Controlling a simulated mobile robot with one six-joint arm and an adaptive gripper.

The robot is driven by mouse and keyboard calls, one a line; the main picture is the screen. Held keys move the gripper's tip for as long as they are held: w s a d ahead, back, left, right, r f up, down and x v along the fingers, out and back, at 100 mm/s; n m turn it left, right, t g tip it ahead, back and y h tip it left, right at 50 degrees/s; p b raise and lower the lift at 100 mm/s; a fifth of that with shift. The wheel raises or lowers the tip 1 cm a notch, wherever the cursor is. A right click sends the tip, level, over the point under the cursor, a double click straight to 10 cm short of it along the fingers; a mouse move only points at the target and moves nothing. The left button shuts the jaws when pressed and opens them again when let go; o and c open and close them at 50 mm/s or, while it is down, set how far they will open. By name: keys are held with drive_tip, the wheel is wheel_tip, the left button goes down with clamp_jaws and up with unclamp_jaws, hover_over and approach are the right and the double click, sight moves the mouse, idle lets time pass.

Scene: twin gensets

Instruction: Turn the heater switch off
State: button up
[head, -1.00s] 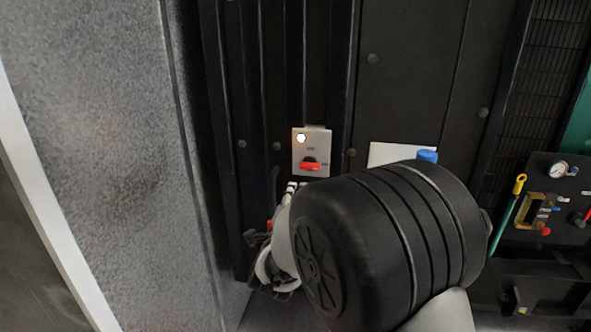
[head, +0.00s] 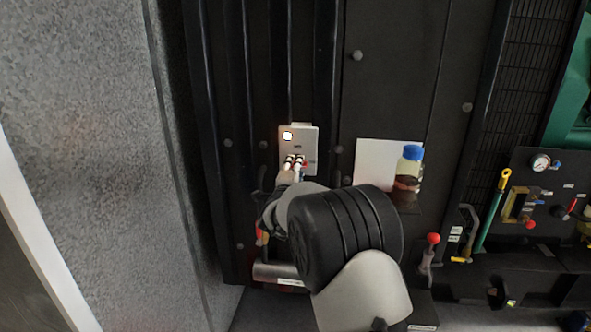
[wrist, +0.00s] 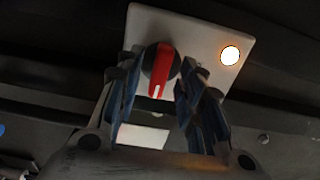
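The heater switch is a red rotary knob (wrist: 160,70) on a pale plate (head: 298,140). A lit lamp (head: 287,136) sits at the plate's upper left in the head view; it also glows in the wrist view (wrist: 229,55). My gripper (head: 294,162) is at the lower part of the plate and hides most of the knob in the head view. In the wrist view my gripper (wrist: 156,82) has its two blue-padded fingers apart, one on each side of the knob. Gaps show between the fingers and the red handle. Whether a fingertip touches the knob's black base is unclear.
A blue-capped bottle (head: 407,172) stands in front of a white sheet (head: 372,153) right of the plate. A red-knobbed lever (head: 431,252) and a gauge panel (head: 540,163) are further right. A grey speckled wall (head: 90,150) rises close on the left.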

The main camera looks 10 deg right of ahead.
drive_tip(key=shift+w+d, duration=0.2)
drive_tip(key=shift+w, duration=0.45)
drive_tip(key=shift+c, duration=0.2)
clamp_jaws()
